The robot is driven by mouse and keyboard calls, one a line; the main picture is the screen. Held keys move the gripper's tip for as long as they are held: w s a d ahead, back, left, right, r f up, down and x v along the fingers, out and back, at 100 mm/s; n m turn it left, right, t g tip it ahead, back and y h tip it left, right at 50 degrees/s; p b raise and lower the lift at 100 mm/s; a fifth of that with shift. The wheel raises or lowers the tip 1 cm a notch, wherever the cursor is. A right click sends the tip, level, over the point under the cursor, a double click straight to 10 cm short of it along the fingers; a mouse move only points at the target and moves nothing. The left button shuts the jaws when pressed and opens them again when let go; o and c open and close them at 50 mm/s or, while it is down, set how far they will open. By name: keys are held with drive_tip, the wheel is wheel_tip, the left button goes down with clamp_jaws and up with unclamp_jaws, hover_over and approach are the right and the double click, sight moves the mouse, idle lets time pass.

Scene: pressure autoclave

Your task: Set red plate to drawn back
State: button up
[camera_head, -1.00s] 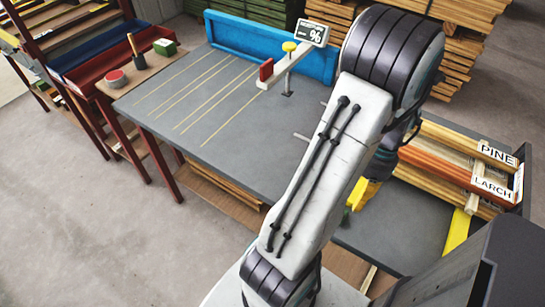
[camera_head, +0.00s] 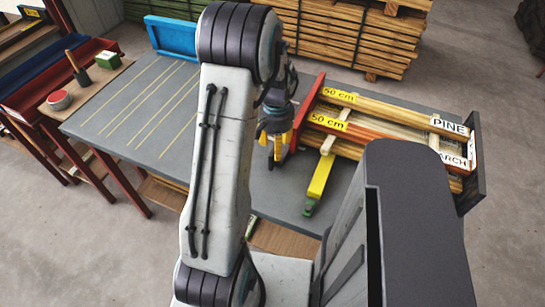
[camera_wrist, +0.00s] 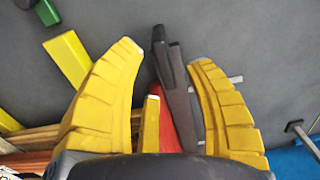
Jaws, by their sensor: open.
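The red plate (camera_head: 308,105) stands upright as a thin panel at the left ends of the timber in the head view. A red piece (camera_wrist: 183,118), apparently the same plate, shows between my fingers in the wrist view, beside a dark grey bar (camera_wrist: 172,75). My gripper (camera_head: 271,145) has yellow fingers pointing down, just left of the plate's lower end. In the wrist view my gripper (camera_wrist: 163,55) is spread wide, with nothing clearly held. I cannot tell whether a finger touches the plate.
Timber with PINE (camera_head: 447,125) and LARCH labels lies right of the plate. A yellow bar (camera_head: 320,178) lies in front of it. A blue panel (camera_head: 171,35) edges the grey table (camera_head: 125,110), whose left part is clear. A side bench holds small items.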

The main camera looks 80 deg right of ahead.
sight(276, 164)
drive_tip(key=shift+f, duration=3.05)
drive_tip(key=shift+c, duration=0.4)
clamp_jaws()
drive_tip(key=shift+w, duration=0.1)
